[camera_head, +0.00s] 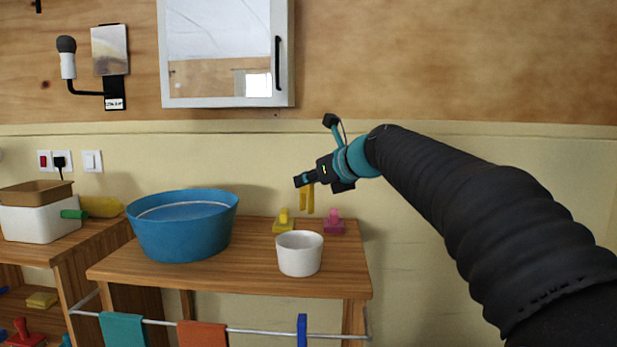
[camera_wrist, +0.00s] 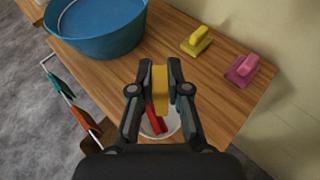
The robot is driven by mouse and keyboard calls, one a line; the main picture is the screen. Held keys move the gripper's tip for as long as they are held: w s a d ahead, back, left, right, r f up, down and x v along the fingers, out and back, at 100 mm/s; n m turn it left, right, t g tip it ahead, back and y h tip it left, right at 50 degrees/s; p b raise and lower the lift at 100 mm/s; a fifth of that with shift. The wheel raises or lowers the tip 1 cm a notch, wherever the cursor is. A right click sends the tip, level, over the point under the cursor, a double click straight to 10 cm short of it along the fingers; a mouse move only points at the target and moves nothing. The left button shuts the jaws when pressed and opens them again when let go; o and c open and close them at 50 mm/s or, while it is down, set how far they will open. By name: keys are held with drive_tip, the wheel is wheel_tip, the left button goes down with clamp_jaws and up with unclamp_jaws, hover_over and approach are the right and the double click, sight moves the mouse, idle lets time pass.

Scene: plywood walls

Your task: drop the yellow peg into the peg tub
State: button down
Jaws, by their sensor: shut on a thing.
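My gripper (camera_head: 304,181) is shut on the yellow peg (camera_head: 307,200), which hangs down from the jaws. In the wrist view my gripper (camera_wrist: 160,72) has the yellow peg (camera_wrist: 160,88) between its two fingers. The white peg tub (camera_head: 300,256) stands upright near the front right of the wooden table. The peg is above the tub and apart from it. In the wrist view the tub (camera_wrist: 176,127) is partly hidden behind my gripper, and a red peg (camera_wrist: 154,119) shows in it.
A large blue basin (camera_head: 185,235) stands left of the tub. A yellow brush-like block (camera_head: 284,222) and a pink one (camera_head: 334,224) sit behind the tub. A rail (camera_head: 250,331) with cloths and a blue peg (camera_head: 302,329) runs along the table front.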

wheel_tip(320, 180, down, 5)
drive_tip(key=shift+s+a+r+b, duration=0.1)
drive_tip(key=shift+a+b, duration=0.05)
drive_tip(key=shift+b, duration=0.95)
drive_tip(key=shift+f+b, duration=0.55)
drive_tip(key=shift+b, duration=0.1)
drive_tip(key=c, duration=1.1)
unclamp_jaws()
drive_tip(key=shift+o, duration=0.2)
approach(311, 204)
drive_tip(key=shift+s, duration=0.25)
